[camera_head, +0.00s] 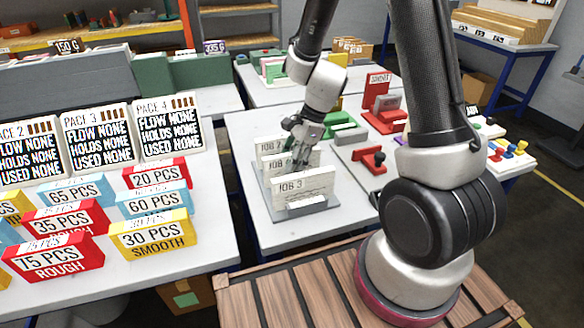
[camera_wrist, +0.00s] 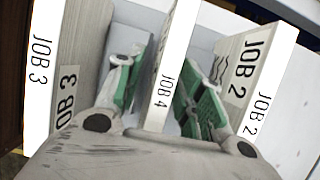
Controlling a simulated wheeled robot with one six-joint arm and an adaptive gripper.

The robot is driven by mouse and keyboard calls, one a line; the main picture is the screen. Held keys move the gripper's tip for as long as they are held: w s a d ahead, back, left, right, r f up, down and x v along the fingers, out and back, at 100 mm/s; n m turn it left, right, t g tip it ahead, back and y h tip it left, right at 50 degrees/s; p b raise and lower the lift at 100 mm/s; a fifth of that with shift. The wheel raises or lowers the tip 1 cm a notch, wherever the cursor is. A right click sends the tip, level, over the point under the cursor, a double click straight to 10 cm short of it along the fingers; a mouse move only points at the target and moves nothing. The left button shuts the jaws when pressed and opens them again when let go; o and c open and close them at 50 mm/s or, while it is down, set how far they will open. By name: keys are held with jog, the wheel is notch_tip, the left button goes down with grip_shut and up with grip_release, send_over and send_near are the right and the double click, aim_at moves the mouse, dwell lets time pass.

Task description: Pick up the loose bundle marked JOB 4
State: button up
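The JOB 4 bundle (camera_wrist: 167,75) is a thin white-edged slab standing in the middle of the wrist view. My gripper (camera_wrist: 160,88) straddles it, one green-padded finger on each side. Gaps show between the pads and the bundle, so my gripper is open around it. In the head view my gripper (camera_head: 303,152) reaches down into the row of bundles on a grey rack (camera_head: 312,211). The middle bundle (camera_head: 275,164) there is partly hidden by my gripper and the front bundle.
The JOB 3 bundle (camera_wrist: 42,75) stands close to the left finger and the JOB 2 bundle (camera_wrist: 255,75) close to the right finger. Red fixtures (camera_head: 369,158) stand right of the rack. Coloured job boxes (camera_head: 153,234) fill the left table.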

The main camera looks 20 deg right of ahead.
grip_shut()
jog(key=shift+r, duration=0.1)
